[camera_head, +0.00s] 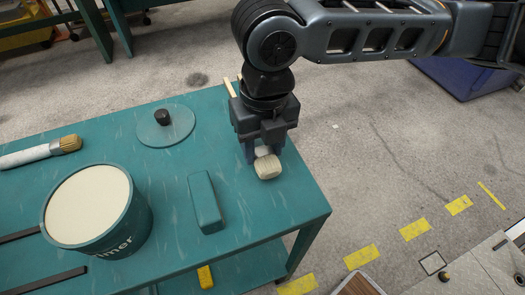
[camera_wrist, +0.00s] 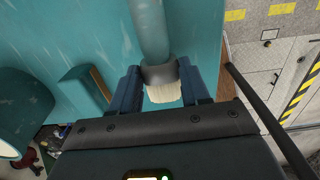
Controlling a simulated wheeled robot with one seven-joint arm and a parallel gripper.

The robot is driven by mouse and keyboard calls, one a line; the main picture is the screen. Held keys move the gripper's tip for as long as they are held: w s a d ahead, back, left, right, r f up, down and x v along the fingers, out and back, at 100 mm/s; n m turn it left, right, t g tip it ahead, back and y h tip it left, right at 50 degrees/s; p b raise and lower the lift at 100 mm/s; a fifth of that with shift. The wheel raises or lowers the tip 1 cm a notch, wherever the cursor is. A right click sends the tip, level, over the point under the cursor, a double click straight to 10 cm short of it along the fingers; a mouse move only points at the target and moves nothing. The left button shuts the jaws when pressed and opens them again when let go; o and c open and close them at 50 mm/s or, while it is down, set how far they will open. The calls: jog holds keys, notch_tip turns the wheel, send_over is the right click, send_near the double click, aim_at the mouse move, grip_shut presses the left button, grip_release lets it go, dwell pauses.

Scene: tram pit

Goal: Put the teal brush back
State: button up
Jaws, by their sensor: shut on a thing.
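My gripper (camera_head: 265,150) is over the right part of the teal table (camera_head: 285,205), pointing down. It is shut on the teal brush. In the wrist view the brush's teal handle (camera_wrist: 150,28) runs up out of the picture. Its grey ferrule (camera_wrist: 161,73) sits between the fingers (camera_wrist: 163,85), with pale bristles below. In the head view only the pale bristle end (camera_head: 267,168) shows clearly, beside the fingertips; the handle is hidden behind the gripper. I cannot tell whether the brush touches the tabletop.
Thin wooden strips (camera_head: 230,88) show behind my gripper. The tabletop right of the block is clear.

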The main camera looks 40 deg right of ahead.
jog(key=shift+s+f, duration=0.1)
jog(key=shift+f, duration=1.25)
grip_shut()
jog(key=o, duration=0.8)
grip_release()
jog(key=o, duration=0.3)
jog(key=shift+f, duration=0.25)
notch_tip(320, 180, up, 8)
jog(key=shift+s+r, duration=0.1)
jog(key=shift+s, duration=0.05)
